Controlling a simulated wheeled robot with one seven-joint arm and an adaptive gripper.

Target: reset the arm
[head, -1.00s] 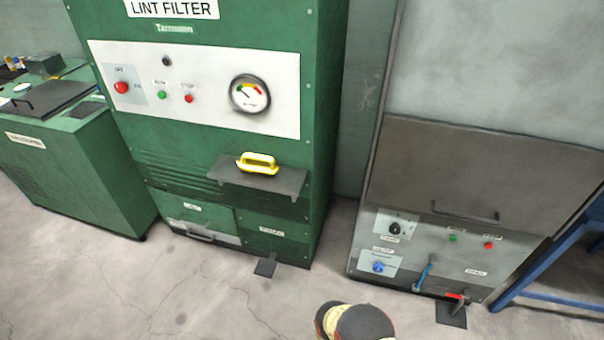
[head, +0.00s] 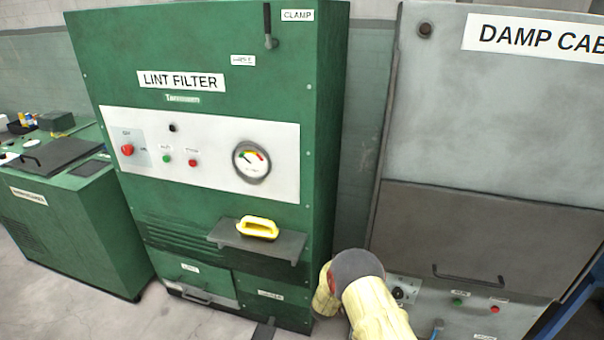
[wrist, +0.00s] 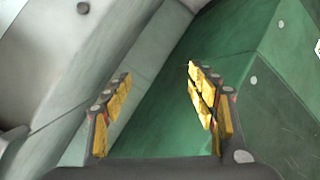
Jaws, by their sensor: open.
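My arm shows at the bottom of the head view as cream-yellow links with a dark grey rounded joint, in front of the gap between the green lint filter cabinet (head: 215,240) and the grey damp cabinet (head: 490,150). My gripper cannot be made out in the head view. In the wrist view my gripper (wrist: 160,105) is open, with its two yellow-padded fingers wide apart and nothing between them. Beyond the fingers are a green cabinet side at right and grey surfaces at left.
A shelf (head: 285,244) with a yellow-handled tool (head: 257,228) juts from the lint filter. A lower green machine (head: 85,230) stands at left. The damp cabinet has a front handle (head: 468,277). Bare floor (head: 150,318) shows at lower left.

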